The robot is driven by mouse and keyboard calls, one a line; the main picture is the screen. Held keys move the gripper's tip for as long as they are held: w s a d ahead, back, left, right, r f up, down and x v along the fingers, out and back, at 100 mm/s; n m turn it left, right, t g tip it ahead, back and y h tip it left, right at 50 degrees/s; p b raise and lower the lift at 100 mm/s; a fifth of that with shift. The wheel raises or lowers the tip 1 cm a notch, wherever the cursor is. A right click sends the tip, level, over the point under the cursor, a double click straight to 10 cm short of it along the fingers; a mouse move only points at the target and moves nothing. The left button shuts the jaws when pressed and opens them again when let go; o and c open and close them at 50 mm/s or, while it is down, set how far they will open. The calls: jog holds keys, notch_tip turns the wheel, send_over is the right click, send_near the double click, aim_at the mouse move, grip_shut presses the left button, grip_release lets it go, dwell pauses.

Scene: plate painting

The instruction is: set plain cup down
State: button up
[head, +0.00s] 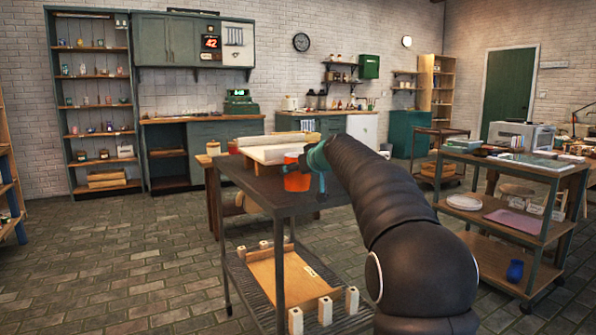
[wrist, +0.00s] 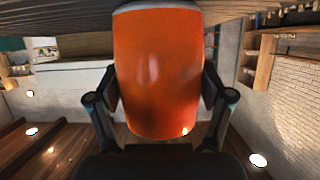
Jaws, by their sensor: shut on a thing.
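The plain orange cup (head: 296,181) is at the dark top of the near cart (head: 250,183) in the head view, close to its far right side. It fills the middle of the wrist view (wrist: 158,75), which looks upside down. My gripper (head: 316,160) is shut on the cup, with one finger on each side of it in the wrist view (wrist: 158,98). The cup looks about upright. I cannot tell whether its base touches the cart top.
Pale boards and rolls (head: 272,148) lie just behind the cup. The cart's lower shelf holds a wooden tray (head: 278,282) and small pale blocks. A second cart (head: 520,168) stands at the right with a white plate (head: 464,202) on it. The cart top's left front is bare.

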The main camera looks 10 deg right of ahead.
jog(key=shift+f, duration=0.2)
jog(key=o, duration=1.3)
jog(key=shift+r, duration=0.2)
jog(key=b+v, duration=0.2)
jog(key=v, duration=1)
jog(key=shift+r, duration=0.1)
